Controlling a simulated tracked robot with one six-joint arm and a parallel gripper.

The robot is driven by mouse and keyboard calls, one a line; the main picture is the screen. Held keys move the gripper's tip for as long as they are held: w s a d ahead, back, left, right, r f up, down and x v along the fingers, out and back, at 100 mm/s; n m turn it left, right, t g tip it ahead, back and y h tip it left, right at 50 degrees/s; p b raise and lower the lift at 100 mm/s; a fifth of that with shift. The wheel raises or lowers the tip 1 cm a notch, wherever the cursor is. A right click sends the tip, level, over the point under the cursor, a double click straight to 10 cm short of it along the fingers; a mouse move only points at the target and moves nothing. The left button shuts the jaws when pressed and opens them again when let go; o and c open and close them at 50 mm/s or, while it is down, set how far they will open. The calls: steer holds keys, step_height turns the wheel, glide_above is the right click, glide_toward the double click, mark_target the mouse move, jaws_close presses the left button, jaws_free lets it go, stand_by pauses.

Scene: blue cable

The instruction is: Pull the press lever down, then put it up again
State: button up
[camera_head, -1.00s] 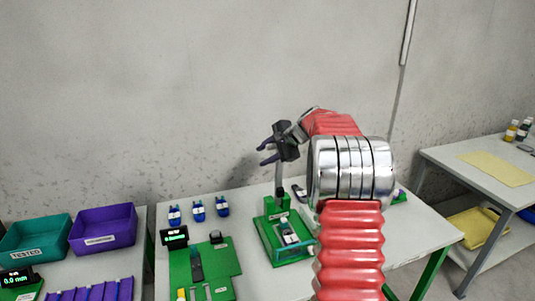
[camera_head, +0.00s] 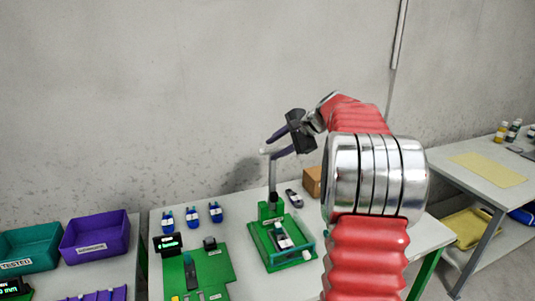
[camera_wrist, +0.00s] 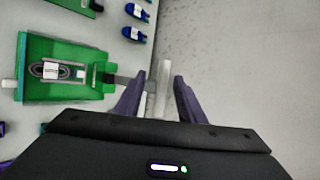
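The green press (camera_head: 270,250) stands on the middle table, its dark lever (camera_head: 272,180) pointing up with a pale grey crossbar handle at the top. In the wrist view the press (camera_wrist: 85,85) lies at left, and the pale handle (camera_wrist: 161,92) reaches between the fingers. My gripper (camera_head: 271,147) is at the lever's top, with its purple fingers apart. The wrist view shows my gripper (camera_wrist: 160,80) open, a gap on each side of the handle. A coiled cable with a white label (camera_wrist: 50,70) lies in the press bed.
Teal (camera_head: 30,248) and purple bins (camera_head: 95,238) sit on the left table.

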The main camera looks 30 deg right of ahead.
steer(key=shift+v, duration=1.7)
steer(key=shift+f, duration=0.1)
steer(key=shift+s+a, duration=0.1)
steer(key=shift+a, duration=0.3)
steer(key=c, duration=0.3)
steer(key=s+a+n, duration=0.1)
steer(key=a, duration=0.2)
steer(key=s+a+n+g, duration=0.1)
steer(key=a, duration=0.3)
steer(key=s+a+r+n, duration=0.1)
steer(key=a, duration=0.3)
steer(key=shift+s+a+n+g, duration=0.25)
steer(key=shift+s+n+g, duration=0.05)
steer(key=shift+s+n, duration=0.1)
jaws_close()
steer(key=s+a+f+n+g, duration=0.1)
steer(key=s+a+n, duration=0.4)
steer(key=s+a, duration=0.5)
steer(key=s+a+f+n+h, duration=0.1)
steer(key=s+a+f+n, duration=0.2)
steer(key=s, duration=0.3)
steer(key=s+a+f+n+h, duration=0.1)
steer(key=s+a+f+n, duration=0.2)
steer(key=s+a, duration=0.2)
steer(key=s+a+f+n+g+h, duration=0.1)
steer(key=s+a+f+n, duration=0.2)
steer(key=s, duration=0.4)
steer(key=shift+a+f+n, duration=0.25)
steer(key=shift+a+n, duration=0.25)
steer(key=shift+a, duration=0.2)
